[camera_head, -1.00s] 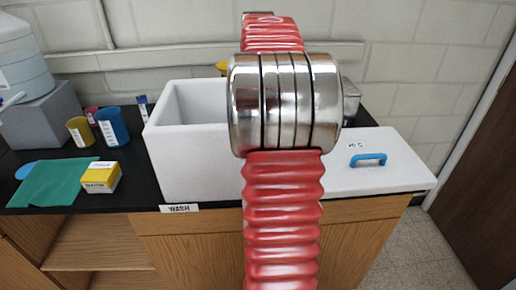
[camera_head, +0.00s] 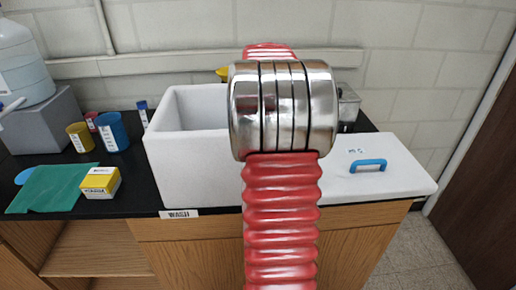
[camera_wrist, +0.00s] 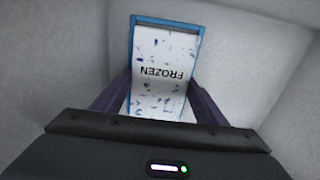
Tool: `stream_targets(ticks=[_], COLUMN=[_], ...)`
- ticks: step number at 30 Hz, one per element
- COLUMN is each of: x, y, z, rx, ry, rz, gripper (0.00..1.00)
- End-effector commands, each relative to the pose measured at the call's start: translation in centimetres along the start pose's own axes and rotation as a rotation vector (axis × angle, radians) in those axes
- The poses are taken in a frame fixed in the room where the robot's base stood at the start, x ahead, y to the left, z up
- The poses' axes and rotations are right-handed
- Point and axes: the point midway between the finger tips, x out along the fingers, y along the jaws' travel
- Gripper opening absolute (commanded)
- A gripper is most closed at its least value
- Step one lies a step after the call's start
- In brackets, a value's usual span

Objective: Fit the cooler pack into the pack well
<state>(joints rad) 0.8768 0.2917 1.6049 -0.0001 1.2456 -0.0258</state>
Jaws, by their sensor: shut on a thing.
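The cooler pack (camera_wrist: 158,90) is a white slab with blue flecks, upside-down "FROZEN" lettering and a blue border in the wrist view. I cannot tell whether that border is the pack's own edge or a surround. My gripper (camera_wrist: 160,104) is shut on it, with a dark finger along each side. Pale walls surround them, consistent with the inside of the open white box (camera_head: 182,165) in the head view. No pack well can be clearly made out. In the head view, my red arm hides the gripper, the pack and much of the box.
A white lid (camera_head: 400,180) with a blue handle (camera_head: 368,164) lies right of the box. Left are a yellow carton (camera_head: 100,183), a green cloth (camera_head: 52,188), a blue cup (camera_head: 112,131) and a yellow cup (camera_head: 80,137). A metal object (camera_head: 348,103) stands behind the arm.

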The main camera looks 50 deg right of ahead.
Motion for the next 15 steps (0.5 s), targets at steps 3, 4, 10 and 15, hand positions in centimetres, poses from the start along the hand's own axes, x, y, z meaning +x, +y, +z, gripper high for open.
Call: stream_targets(ticks=[3, 4, 10, 15], x=[0.45, 0.46, 0.47, 0.89], y=[-0.01, -0.01, -0.03, -0.04], z=[0.0, -0.01, -0.02, -0.02], rx=[0.0, 0.0, -0.001, -0.001], ry=[0.001, 0.002, 0.002, 0.001], rz=[0.0, 0.0, 0.0, 0.0], gripper=[0.28, 0.28, 0.28, 0.28])
